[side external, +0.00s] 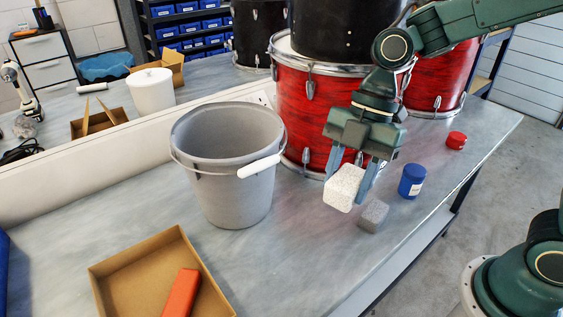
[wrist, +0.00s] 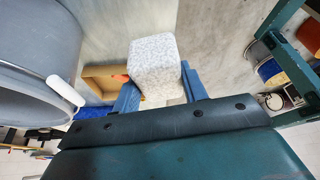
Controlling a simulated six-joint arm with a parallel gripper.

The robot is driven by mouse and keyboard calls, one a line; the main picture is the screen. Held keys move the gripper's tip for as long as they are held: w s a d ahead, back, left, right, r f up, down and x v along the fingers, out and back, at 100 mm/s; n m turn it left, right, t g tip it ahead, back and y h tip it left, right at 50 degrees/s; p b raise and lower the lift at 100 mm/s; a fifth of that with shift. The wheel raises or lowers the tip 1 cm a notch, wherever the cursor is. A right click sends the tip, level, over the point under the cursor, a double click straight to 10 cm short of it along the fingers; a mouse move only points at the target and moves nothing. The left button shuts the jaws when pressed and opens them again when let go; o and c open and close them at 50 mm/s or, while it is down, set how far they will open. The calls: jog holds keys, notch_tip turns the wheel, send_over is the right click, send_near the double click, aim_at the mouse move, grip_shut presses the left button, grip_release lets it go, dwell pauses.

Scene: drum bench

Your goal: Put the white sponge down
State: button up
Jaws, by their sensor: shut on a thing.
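The white sponge (side external: 343,188) is a speckled pale block held between the blue fingers of my gripper (side external: 354,183). My gripper is shut on it and points down, with the sponge slightly tilted and seemingly a little above the bench. In the wrist view the white sponge (wrist: 155,66) fills the space between the fingertips of my gripper (wrist: 160,88). A grey block (side external: 373,215) sits on the bench just right of and below the sponge in the side view. The exact gap between sponge and bench cannot be told.
A grey bucket (side external: 228,160) with a white-gripped handle stands left of my gripper. Red drums (side external: 305,110) stand close behind. A blue jar (side external: 411,181) and a red lid (side external: 456,140) are to the right. A cardboard tray (side external: 135,270) holds an orange block (side external: 181,293).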

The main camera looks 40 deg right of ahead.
jog(key=shift+w+a+r+m, duration=0.2)
jog(key=shift+w+m, duration=0.3)
jog(key=shift+w+a+r+m+t+h, duration=0.7)
jog(key=shift+w+a+r+m+t, duration=1.6)
jog(key=shift+w+a+r+m, duration=2.75)
jog(key=d+f+m+h, duration=0.35)
jog(key=d+m, duration=0.45)
jog(key=d, duration=0.5)
jog(key=d+f+m+h, duration=0.2)
jog(key=d+f+m, duration=0.2)
jog(key=d+m, duration=0.7)
jog(key=s+d+f+m+g+h, duration=0.1)
jog(key=s+d+m, duration=0.25)
jog(key=d, duration=0.85)
jog(key=s+d+f+m+g, duration=0.15)
jog(key=s+d, duration=0.25)
jog(key=d, duration=0.8)
jog(key=s+d+m+g+h, duration=0.1)
jog(key=s+d+m, duration=0.3)
jog(key=d, duration=0.9)
jog(key=shift+n, duration=0.25)
jog(key=f, duration=1.6)
jog(key=shift+a, duration=0.2)
